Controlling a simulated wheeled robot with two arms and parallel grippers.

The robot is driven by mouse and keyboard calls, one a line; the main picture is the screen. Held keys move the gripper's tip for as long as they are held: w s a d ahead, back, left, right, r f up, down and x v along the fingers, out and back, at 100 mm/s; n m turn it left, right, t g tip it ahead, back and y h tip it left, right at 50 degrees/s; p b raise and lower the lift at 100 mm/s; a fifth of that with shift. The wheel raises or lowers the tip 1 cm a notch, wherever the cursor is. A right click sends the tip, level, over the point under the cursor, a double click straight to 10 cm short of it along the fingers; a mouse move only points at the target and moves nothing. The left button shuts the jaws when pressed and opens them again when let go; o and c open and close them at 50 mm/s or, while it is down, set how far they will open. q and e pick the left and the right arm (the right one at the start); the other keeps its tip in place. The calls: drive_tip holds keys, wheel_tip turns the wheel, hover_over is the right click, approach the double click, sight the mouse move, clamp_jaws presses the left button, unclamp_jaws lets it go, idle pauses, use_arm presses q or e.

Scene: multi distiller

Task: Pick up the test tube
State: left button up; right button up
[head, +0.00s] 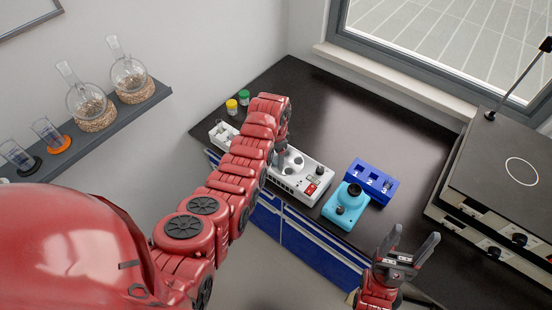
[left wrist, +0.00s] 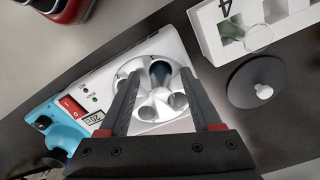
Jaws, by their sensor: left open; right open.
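The white centrifuge (head: 303,178) stands on the dark bench. In the left wrist view its round rotor (left wrist: 150,112) is uncovered, with several holes. A dark bluish tube-like shape (left wrist: 160,72) sits in one hole; I cannot tell for certain that it is the test tube. My left gripper (left wrist: 160,82) is open, its two fingers pointing over the rotor on either side of that shape, with nothing gripped. In the head view my left gripper (head: 282,158) is above the centrifuge, partly hidden by its arm. My right gripper (head: 404,250) is open and empty, near the bench's front edge.
A turquoise mixer (head: 345,207) and a blue rack (head: 374,181) stand right of the centrifuge. A white rack (left wrist: 207,37) and a dark round lid (left wrist: 257,88) lie beside it. Yellow (head: 232,106) and green-capped (head: 244,97) bottles stand behind. The bench's back middle is clear.

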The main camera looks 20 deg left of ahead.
use_arm(q)
clamp_jaws()
idle(0.3)
idle(0.3)
